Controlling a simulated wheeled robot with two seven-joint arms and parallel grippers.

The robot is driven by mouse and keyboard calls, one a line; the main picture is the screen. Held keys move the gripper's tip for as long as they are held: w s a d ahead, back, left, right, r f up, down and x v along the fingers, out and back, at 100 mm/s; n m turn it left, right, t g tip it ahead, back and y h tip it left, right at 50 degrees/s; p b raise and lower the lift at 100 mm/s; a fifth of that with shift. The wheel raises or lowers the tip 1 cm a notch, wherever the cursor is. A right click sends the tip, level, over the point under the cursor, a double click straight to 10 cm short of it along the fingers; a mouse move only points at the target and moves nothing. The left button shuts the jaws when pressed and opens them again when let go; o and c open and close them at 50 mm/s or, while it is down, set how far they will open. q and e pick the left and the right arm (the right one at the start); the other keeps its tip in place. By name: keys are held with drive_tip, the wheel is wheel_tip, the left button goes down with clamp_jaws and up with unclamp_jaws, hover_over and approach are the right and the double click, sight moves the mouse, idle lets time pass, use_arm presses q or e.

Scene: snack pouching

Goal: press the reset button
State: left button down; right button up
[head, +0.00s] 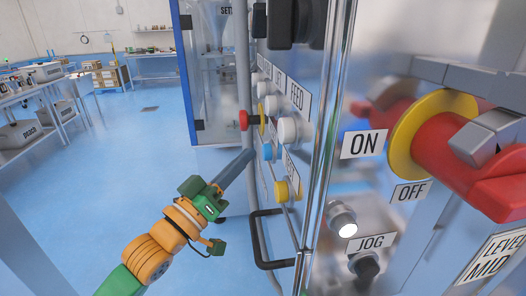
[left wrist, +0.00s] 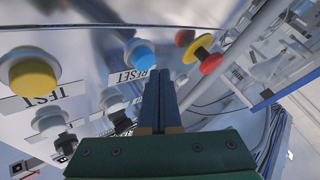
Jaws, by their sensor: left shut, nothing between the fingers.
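The reset button is a blue round push button on the machine's side panel. It shows in the head view (head: 268,152) and in the left wrist view (left wrist: 140,54), where a RESET label (left wrist: 132,75) sits below it. My left gripper (head: 251,154) is shut and empty, its thin fingers pointing at the panel. In the left wrist view the fingertips (left wrist: 160,72) appear just right of the blue button. A small gap shows beside the button; I cannot tell whether they touch. My right gripper is not in view.
Nearby on the panel are a red button with a yellow ring (head: 244,120), white buttons (head: 288,130) and a yellow TEST button (head: 282,191). A dark handle (head: 262,240) sticks out below. A large red rotary switch (head: 440,140) is on the right.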

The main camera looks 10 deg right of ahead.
use_arm(q)
drive_tip(key=shift+a, duration=2.5)
